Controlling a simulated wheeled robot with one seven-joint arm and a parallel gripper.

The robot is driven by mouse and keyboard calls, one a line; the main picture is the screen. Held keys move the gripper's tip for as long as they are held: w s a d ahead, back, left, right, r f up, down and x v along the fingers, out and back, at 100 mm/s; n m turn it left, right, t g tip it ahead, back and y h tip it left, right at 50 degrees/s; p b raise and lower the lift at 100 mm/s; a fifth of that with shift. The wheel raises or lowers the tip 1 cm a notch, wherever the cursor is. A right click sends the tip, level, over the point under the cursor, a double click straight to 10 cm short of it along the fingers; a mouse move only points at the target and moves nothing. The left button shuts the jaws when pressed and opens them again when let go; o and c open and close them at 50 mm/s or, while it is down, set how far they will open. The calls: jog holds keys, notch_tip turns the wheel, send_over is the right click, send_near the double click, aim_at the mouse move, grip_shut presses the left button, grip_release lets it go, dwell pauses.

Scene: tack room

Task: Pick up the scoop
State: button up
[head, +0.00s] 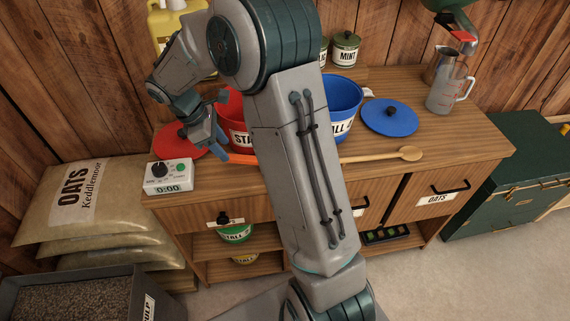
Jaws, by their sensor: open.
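No scoop shows clearly in the head view. An orange-red strip (242,159) lies on the counter, mostly hidden behind my arm; I cannot tell whether it is part of the scoop. My gripper (221,117) is open, over the left part of the counter. It is in front of the red bucket (237,136) and near the red lid (182,142). I cannot tell whether it touches either. No held object shows between its fingers.
The wooden counter (469,135) holds a timer box (168,175), a blue bucket (343,97), a blue lid (389,118), a wooden spoon (409,154) and a clear jug (446,96). Oats sacks (64,228) lie left. The counter's right front is clear.

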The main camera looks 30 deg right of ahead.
jog(key=x, duration=0.9)
jog(key=shift+a+p, duration=0.1)
jog(key=shift+p, duration=0.3)
grip_shut()
